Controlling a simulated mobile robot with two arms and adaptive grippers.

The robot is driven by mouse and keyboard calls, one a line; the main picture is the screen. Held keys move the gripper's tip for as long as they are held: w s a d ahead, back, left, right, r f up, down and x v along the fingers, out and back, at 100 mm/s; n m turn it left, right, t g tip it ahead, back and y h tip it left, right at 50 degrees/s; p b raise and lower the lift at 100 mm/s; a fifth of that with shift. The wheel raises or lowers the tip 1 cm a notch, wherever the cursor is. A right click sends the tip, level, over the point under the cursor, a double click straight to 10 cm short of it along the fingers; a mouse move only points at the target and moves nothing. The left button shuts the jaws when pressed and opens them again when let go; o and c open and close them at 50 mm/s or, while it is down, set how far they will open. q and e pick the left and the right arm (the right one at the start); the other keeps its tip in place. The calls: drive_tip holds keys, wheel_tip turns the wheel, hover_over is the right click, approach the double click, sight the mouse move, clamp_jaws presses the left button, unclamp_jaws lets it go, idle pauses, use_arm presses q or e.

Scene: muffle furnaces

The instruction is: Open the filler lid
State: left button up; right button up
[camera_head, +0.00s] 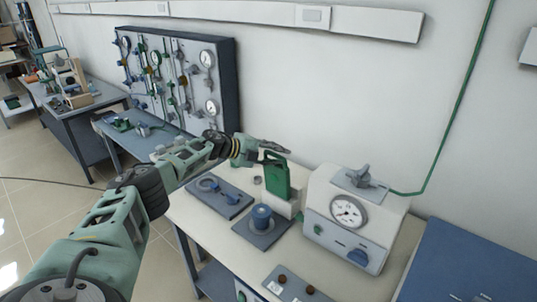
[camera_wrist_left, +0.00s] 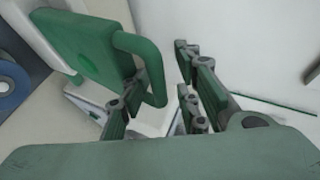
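A green panel with a bar handle, which I take to be the filler lid (camera_head: 277,181), stands upright on a small white block (camera_head: 286,206) beside the white gauge unit. In the left wrist view the green lid (camera_wrist_left: 88,48) is at the upper left, with its looped handle (camera_wrist_left: 157,72) on its right side. My left gripper (camera_head: 278,150) is at the top of the lid. In its wrist view the gripper (camera_wrist_left: 161,66) is open, with its fingers apart and the handle between them, nearer the left finger. I cannot tell whether they touch. My right gripper is not in view.
The white unit (camera_head: 354,215) with a round gauge stands to the right of the lid. A blue cup-like part (camera_head: 262,217) sits on a dark mat in front. A tray with a blue tool (camera_head: 217,196) lies to the left. A gauge panel (camera_head: 175,75) stands behind.

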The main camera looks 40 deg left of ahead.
use_arm(q)
drive_tip(key=v, duration=1.1)
drive_tip(key=shift+s+r, duration=0.3)
drive_tip(key=shift+a+f, duration=0.1)
